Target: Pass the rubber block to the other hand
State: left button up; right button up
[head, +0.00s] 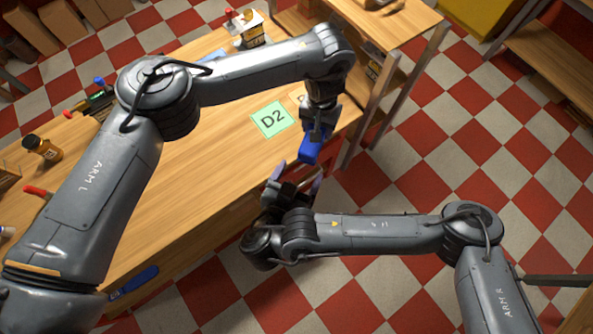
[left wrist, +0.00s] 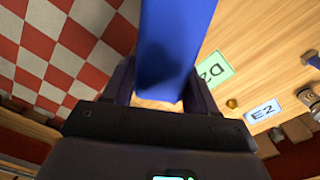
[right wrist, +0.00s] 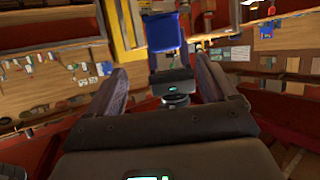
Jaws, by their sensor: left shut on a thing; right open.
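The blue rubber block (head: 311,147) is held in my left gripper (head: 318,125), in the air near the table's front edge in the head view. In the left wrist view the block (left wrist: 172,50) sits between the two fingers and reaches up out of the picture. My right gripper (head: 293,183) is open and empty, just below the block in the head view, with its fingers pointing up toward it. In the right wrist view the block (right wrist: 163,31) shows ahead, beyond and between the open fingertips, apart from them.
A green D2 card (head: 273,118) lies on the wooden table (head: 200,190). An E2 card (left wrist: 263,111) shows in the left wrist view. A brown jar (head: 42,147) and tools stand at the table's left. Open checkered floor (head: 440,140) lies to the right.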

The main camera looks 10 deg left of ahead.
aim_at(314, 148)
jog(key=x, duration=1.1)
jog(key=shift+c, duration=0.4)
pick_arm(q)
jog(key=shift+a, duration=0.1)
pick_arm(e)
jog(key=shift+d, duration=0.15)
jog(key=c, duration=1)
pick_arm(q)
jog(key=o, duration=1.2)
pick_arm(e)
jog(key=shift+c, duration=0.3)
pick_arm(q)
jog(key=shift+r, duration=0.1)
